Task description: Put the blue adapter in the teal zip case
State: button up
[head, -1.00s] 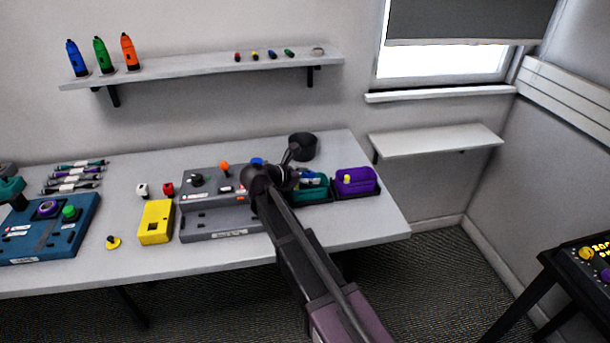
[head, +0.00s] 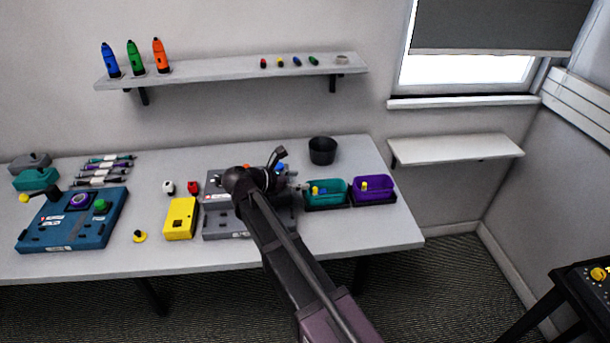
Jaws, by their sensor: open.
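The open teal case (head: 341,194) sits on a dark base at the right of the bench. Small blue and yellow pieces lie inside it. One blue piece (head: 323,190) there looks like the blue adapter, though it is too small to be sure. My gripper (head: 289,181) is left of the teal case, above the grey device (head: 225,222). It is open, and I see nothing held in it. My own arm hides part of the grey device and most of the fingers.
A purple case (head: 376,188) with a yellow piece stands right of the teal one. A black cup (head: 322,151) stands behind. A yellow box (head: 181,219) and a blue panel (head: 73,222) are to the left. A shelf (head: 230,69) hangs above. The bench front is mostly clear.

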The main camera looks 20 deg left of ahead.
jog(key=shift+s+a+r, duration=0.2)
jog(key=shift+s+a, duration=0.1)
jog(key=shift+s, duration=0.1)
dwell(0.4)
jog(key=shift+w, duration=0.1)
jog(key=w+d+f+m+g, duration=0.1)
jog(key=d+m, duration=0.3)
jog(key=d, duration=0.5)
jog(key=w+d+f+m+g+y, duration=0.1)
jog(key=d+f+m+g, duration=0.3)
jog(key=d, duration=0.5)
jog(key=w+d+f+m+g, duration=0.1)
jog(key=d+m, duration=0.3)
jog(key=d, duration=0.5)
jog(key=shift+w+d+f+m+g, duration=0.1)
jog(key=shift+d+f+m+g, duration=0.1)
jog(key=shift+f+g, duration=0.2)
jog(key=shift+w+d+f+m+g, duration=0.1)
jog(key=shift+d+f+m+g, duration=0.15)
jog(key=shift+f, duration=0.2)
jog(key=s+d+f+m+g+y, duration=0.2)
jog(key=s+d+m+y, duration=0.1)
jog(key=d+m, duration=0.5)
jog(key=s+d+f+m+g+y, duration=0.1)
jog(key=s+d+m+y, duration=0.3)
jog(key=d, duration=0.9)
jog(key=shift+s+f+m+g, duration=0.4)
jog(key=shift+s+m, duration=0.9)
jog(key=shift+m, duration=0.65)
